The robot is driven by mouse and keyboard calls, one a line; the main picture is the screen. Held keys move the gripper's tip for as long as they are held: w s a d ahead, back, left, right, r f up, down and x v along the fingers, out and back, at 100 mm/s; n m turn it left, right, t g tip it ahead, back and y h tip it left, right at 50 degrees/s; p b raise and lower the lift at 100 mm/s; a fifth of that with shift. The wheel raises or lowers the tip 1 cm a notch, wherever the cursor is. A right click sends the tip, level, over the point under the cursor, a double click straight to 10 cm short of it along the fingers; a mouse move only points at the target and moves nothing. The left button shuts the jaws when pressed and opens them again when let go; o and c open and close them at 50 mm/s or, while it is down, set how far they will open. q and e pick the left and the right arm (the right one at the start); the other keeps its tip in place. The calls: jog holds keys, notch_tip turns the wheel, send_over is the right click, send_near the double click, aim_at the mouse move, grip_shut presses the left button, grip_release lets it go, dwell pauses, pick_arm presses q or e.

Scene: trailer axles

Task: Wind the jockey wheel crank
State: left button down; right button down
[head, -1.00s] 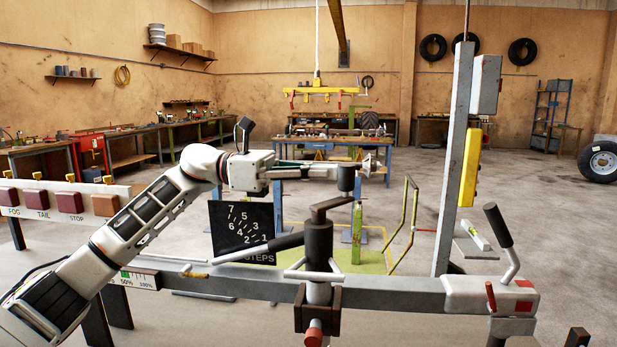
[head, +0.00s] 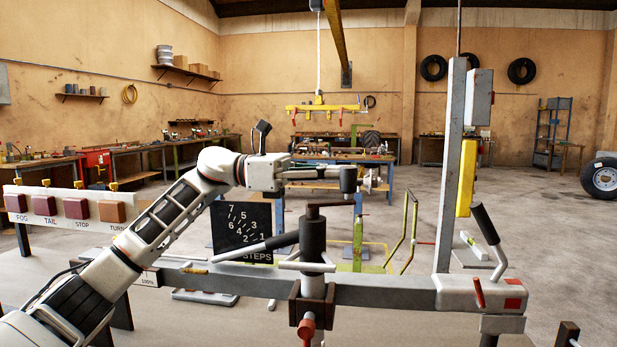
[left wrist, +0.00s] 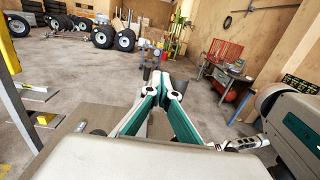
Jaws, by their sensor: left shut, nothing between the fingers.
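The jockey wheel (head: 313,240) is a dark upright tube clamped at the grey drawbar. Its crank arm (head: 330,204) runs right from the tube's top. A dark upright crank grip (head: 348,180) stands at the arm's outer end. My left gripper (head: 335,174) reaches in from the left at grip height, its fingers pointing right. It overlaps the grip in the head view; I cannot tell whether they touch. In the left wrist view the green-sided fingers (left wrist: 168,82) converge and look shut and empty. A dark shape just beyond them may be the grip. My right gripper is out of view.
The drawbar (head: 380,291) runs across the front to a coupling head (head: 475,294) with a black-gripped lever. A grey post (head: 450,170) with a yellow box rises behind it. A black numbered steps board (head: 242,232) stands left of the jockey wheel. Lamp switches (head: 75,208) are far left.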

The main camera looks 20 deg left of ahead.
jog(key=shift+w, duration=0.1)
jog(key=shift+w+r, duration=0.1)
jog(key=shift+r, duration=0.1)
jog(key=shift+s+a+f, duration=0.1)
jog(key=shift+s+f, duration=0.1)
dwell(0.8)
